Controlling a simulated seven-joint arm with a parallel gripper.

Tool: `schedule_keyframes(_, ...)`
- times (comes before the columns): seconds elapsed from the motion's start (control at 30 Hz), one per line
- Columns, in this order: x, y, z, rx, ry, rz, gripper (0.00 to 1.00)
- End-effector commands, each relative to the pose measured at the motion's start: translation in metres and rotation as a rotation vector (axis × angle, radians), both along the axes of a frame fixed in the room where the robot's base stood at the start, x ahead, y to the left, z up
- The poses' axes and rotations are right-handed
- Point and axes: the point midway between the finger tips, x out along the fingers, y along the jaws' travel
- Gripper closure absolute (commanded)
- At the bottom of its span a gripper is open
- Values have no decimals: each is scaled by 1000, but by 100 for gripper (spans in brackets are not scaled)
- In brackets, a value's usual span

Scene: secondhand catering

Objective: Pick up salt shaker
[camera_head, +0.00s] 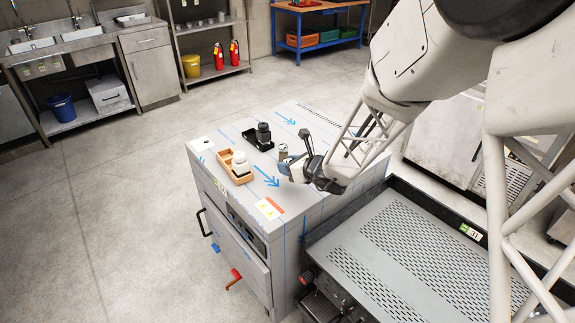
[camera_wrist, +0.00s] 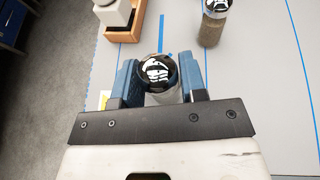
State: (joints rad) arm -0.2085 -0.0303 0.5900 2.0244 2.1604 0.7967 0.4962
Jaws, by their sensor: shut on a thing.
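The salt shaker (camera_wrist: 158,72) has a shiny dark domed lid and a clear body with pale contents. In the wrist view it stands between the two blue fingers of my gripper (camera_wrist: 158,80), which is shut on it. The lower part of its body is hidden by the gripper. In the head view my gripper (camera_head: 298,166) is low over the right side of the worktop, and the held shaker is mostly hidden there. I cannot tell whether it is clear of the surface.
A second shaker with dark, grainy contents (camera_wrist: 212,28) stands ahead to the right. A wooden box (camera_wrist: 122,32) holds a white-topped container (camera_head: 240,160). A black tray (camera_head: 236,147) with a dark container (camera_head: 263,134) lies behind.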

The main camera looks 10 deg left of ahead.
Motion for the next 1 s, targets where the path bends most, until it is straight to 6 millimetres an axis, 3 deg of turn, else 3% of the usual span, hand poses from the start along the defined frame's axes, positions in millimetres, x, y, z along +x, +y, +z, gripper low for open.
schedule_keyframes(0.6,-91,-34,10,1,-1,-1,87)
schedule_keyframes(1.0,-126,-46,13,1,-1,0,87)
